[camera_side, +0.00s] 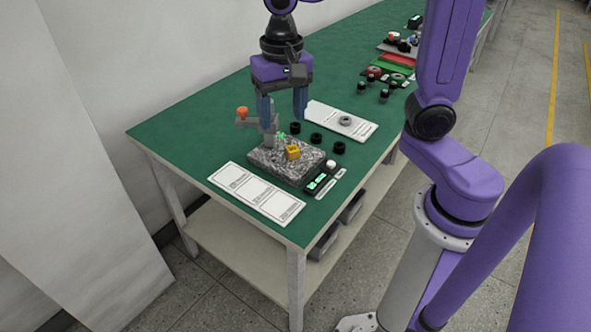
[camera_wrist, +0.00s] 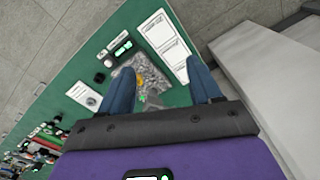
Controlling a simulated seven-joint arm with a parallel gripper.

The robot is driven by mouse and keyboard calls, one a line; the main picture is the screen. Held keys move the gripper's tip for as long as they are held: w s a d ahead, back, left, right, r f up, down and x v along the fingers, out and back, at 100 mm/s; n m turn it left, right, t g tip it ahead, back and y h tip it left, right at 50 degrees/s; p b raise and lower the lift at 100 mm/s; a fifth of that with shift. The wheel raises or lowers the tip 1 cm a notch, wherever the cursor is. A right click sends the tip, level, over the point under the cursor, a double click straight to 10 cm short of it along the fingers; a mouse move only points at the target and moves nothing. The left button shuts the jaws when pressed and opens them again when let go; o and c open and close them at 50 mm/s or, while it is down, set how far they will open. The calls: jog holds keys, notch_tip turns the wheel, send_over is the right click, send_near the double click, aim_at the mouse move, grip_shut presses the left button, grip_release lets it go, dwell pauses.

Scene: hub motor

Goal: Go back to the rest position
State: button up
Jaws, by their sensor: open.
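My gripper (camera_side: 282,106) is open, with its two blue fingers pointing down above the green table (camera_side: 185,120). Nothing shows between the fingers. It hangs over the back part of a speckled grey stone block (camera_side: 270,163), near a grey stand with an orange knob (camera_side: 242,112). In the wrist view the open fingers (camera_wrist: 163,90) spread on both sides of the stone block (camera_wrist: 153,72). A yellow part (camera_side: 292,152) sits on the block, and it also shows in the wrist view (camera_wrist: 139,79).
A white three-panel sheet (camera_side: 257,193) lies in front of the block. A black device with a green display (camera_side: 318,180) and several black rings stand to the right. A white sheet with a grey ring (camera_side: 345,121) lies behind. More parts crowd the far end.

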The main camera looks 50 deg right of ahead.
jog(key=s+d+f+n, duration=0.2)
jog(key=s+n, duration=0.7)
jog(key=s+d+f+n, duration=0.2)
jog(key=s+f+n, duration=0.1)
jog(key=s+n, duration=0.5)
jog(key=shift+s+n, duration=0.4)
